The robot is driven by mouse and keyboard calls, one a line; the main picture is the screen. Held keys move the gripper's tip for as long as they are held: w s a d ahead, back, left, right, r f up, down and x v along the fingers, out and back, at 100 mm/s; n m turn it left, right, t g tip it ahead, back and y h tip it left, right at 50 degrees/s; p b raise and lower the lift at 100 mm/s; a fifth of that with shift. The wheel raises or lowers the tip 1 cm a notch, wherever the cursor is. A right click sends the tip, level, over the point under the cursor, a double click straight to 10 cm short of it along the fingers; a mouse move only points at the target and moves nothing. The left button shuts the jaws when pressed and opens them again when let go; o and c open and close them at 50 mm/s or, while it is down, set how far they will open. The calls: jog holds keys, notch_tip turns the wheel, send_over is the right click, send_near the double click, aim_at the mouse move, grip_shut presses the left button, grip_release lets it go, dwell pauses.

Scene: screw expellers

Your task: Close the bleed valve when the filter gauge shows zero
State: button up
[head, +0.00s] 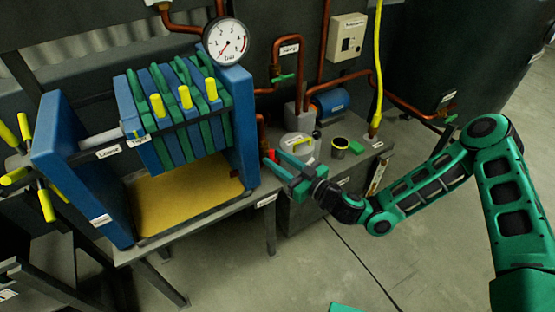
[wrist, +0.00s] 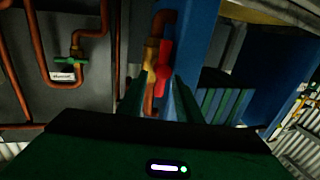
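The filter gauge (head: 227,42) is a round white dial above the right end of the blue filter press. Its needle seems to point to the lower left, but the reading is too small to be sure. A brass valve with a red handle (wrist: 165,62) on a copper pipe, apparently the bleed valve, stands beside the blue end plate; its red handle also shows in the head view (head: 271,156). No label on it is readable. My gripper (head: 274,166) is open, and in the wrist view its fingers (wrist: 160,98) stand apart below the red handle. I cannot tell if they touch it.
The press (head: 88,170) with green and blue plates stands at left over a yellow tray (head: 185,200). A green-handled valve (wrist: 72,61) sits on the pipe to the left. A bench with a lidded pot (head: 297,146) and a dark cup (head: 339,148) is behind my gripper.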

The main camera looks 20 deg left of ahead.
jog(key=shift+w+a, duration=0.15)
jog(key=shift+a, duration=0.1)
grip_shut()
jog(key=shift+m, duration=0.3)
jog(key=m+t, duration=0.2)
jog(key=m, duration=0.5)
jog(key=f+m+t, duration=0.1)
jog(key=m+t, duration=0.1)
jog(key=m, duration=0.4)
jog(key=w+d+f+m+t, duration=0.1)
jog(key=m+t, duration=0.1)
jog(key=m, duration=0.5)
jog(key=shift+f+m+h, duration=0.2)
jog(key=shift+m+h, duration=0.1)
